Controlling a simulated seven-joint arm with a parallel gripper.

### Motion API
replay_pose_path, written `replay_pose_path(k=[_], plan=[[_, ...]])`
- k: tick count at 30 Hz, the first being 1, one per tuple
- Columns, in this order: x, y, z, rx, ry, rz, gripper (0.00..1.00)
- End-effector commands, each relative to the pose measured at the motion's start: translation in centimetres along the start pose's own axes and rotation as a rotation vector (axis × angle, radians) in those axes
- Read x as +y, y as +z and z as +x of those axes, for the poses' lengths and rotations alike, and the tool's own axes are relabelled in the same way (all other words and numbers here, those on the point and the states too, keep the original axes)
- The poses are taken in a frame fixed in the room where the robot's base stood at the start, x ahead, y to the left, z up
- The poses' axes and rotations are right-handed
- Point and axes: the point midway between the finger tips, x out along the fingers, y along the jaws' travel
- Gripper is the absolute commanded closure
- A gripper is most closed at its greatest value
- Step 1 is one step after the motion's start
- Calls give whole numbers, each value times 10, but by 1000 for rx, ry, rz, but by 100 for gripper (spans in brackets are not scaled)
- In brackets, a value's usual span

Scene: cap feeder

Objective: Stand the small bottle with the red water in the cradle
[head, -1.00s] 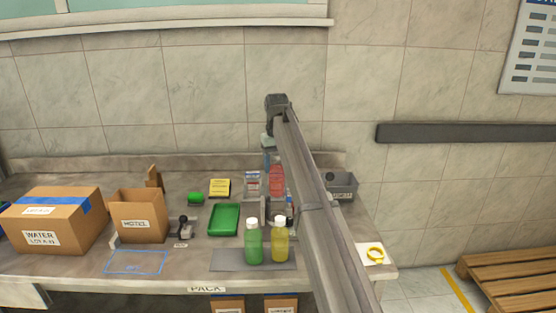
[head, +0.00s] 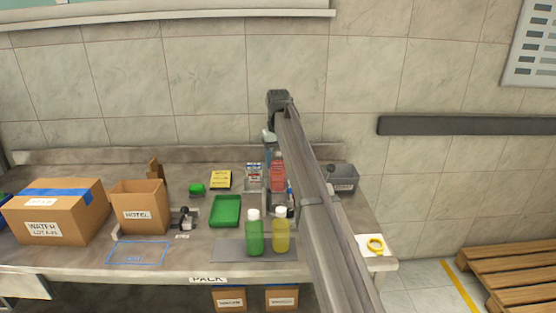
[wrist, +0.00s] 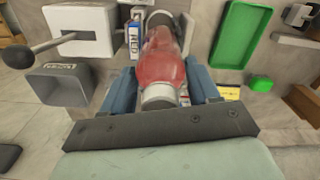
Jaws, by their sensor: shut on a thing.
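The small bottle with red water (head: 278,176) is at the back right of the bench, partly hidden by my arm in the head view. In the wrist view the red bottle (wrist: 163,60) stands between the two blue fingers of my gripper (wrist: 168,88), with its white cap toward the palm. My gripper is shut on it from above. I cannot make out the cradle for certain; a pale rounded part (wrist: 162,18) shows at the bottle's far end, and I cannot tell whether the bottle touches it.
Green (head: 254,235) and yellow (head: 281,232) bottles stand on a grey mat in front. A green tray (head: 226,211) lies to the left. A white lever device (wrist: 80,28), a grey bin (wrist: 68,85) and a "RED" labelled box (wrist: 134,38) are close by.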

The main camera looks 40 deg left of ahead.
Motion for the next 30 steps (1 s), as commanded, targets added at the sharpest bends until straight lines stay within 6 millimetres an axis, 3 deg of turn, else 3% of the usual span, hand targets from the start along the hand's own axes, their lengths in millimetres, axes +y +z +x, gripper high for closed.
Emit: replay_pose_path(k=[30], plan=[[0,1,28,1,0,0,100]])
